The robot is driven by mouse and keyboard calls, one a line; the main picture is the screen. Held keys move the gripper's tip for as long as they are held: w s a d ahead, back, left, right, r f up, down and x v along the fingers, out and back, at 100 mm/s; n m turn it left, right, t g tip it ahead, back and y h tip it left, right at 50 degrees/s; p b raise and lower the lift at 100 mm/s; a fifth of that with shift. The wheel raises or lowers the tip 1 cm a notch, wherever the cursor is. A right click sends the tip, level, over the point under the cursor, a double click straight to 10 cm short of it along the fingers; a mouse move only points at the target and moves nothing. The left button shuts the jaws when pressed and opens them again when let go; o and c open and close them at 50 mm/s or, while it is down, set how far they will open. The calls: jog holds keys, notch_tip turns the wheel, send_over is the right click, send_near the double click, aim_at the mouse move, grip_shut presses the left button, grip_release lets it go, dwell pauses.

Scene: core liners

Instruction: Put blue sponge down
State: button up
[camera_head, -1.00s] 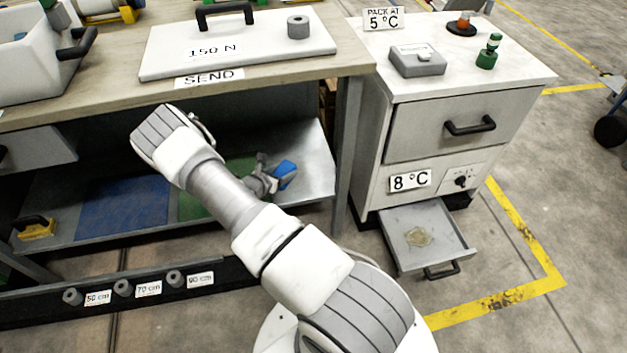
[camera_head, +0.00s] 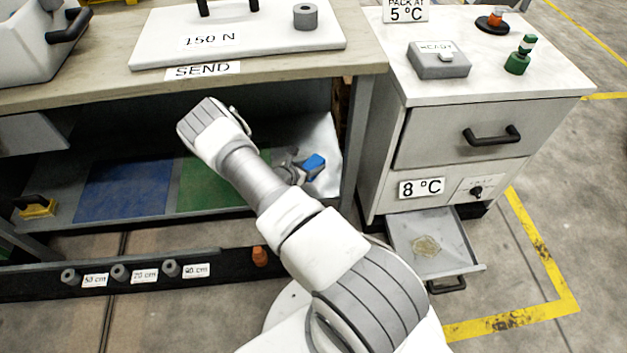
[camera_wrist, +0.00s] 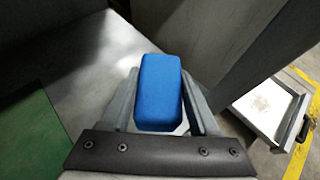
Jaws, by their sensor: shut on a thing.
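The blue sponge (camera_head: 314,166) is a small blue block at the right end of the lower shelf in the head view. My gripper (camera_head: 302,171) is shut on it, and my arm reaches in under the worktop. In the wrist view the blue sponge (camera_wrist: 160,92) sits between the two grey fingers of my gripper (camera_wrist: 160,100). Bare grey shelf (camera_wrist: 95,75) shows beyond and to its left. I cannot tell whether the sponge touches the shelf.
A green mat (camera_head: 210,182) and a blue mat (camera_head: 125,190) lie on the shelf. A yellow block with a black handle (camera_head: 38,208) stands at the far left. The table leg (camera_head: 355,150) is close right of the sponge. An open drawer (camera_head: 470,262) juts out at the cabinet.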

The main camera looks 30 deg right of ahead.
notch_tip(320, 180, down, 7)
jog(key=b, duration=0.2)
jog(key=shift+b, duration=0.3)
jog(key=shift+f, duration=0.15)
jog(key=o, duration=1.4)
jog(key=shift+c, duration=0.2)
jog(key=p+v, duration=0.4)
jog(key=v, duration=0.8)
